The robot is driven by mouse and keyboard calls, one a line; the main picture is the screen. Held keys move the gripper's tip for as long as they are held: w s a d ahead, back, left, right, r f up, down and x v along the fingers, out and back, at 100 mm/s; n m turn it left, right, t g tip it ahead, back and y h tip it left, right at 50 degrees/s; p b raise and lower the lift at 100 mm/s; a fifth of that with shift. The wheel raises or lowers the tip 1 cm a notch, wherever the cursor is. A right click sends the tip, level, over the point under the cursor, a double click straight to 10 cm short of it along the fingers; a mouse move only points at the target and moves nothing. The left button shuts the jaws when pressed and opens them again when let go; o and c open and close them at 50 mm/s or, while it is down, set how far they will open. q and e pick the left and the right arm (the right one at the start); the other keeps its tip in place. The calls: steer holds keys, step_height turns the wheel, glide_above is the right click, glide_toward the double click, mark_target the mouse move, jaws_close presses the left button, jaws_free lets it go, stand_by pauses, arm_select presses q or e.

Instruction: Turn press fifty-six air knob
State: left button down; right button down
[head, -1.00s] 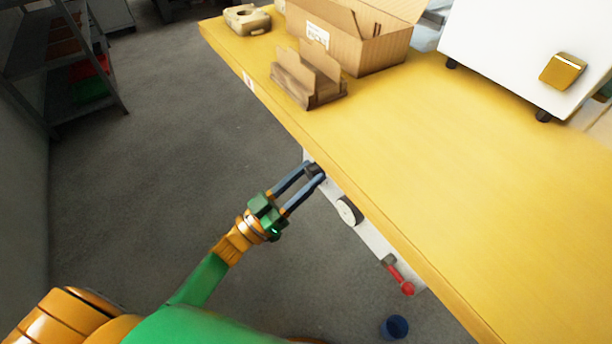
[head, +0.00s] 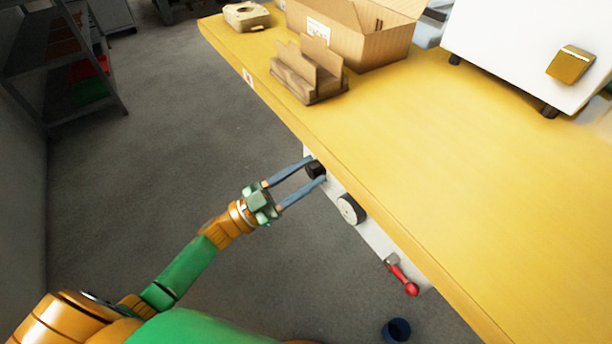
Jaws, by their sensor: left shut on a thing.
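The black air knob (head: 316,170) sits on the white panel (head: 372,236) under the table's front edge, at the panel's upper left end. My left gripper (head: 313,168) is shut on the knob, one blue-grey finger on each side of it. The fingers partly hide the knob, and I see no mark that shows its angle. My right gripper is not in view.
The yellow table (head: 470,170) holds a cardboard box (head: 370,45), a small carton (head: 310,80) and a white machine (head: 520,45). A blue bin (head: 397,330) stands below.

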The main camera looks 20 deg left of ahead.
arm_select(q)
steer(key=m+g, duration=0.1)
steer(key=m, duration=0.2)
steer(key=m+g+h, duration=0.1)
steer(key=m+g, duration=0.1)
steer(key=m, duration=0.1)
steer(key=m+g, duration=0.1)
steer(key=m, duration=0.3)
steer(key=shift+w+a+r+m+g, duration=0.1)
steer(key=shift+m+g, duration=0.7)
steer(key=shift+m, duration=0.4)
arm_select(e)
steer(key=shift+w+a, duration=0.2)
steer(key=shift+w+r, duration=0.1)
arm_select(q)
steer(key=shift+c, duration=2.2)
jaws_free()
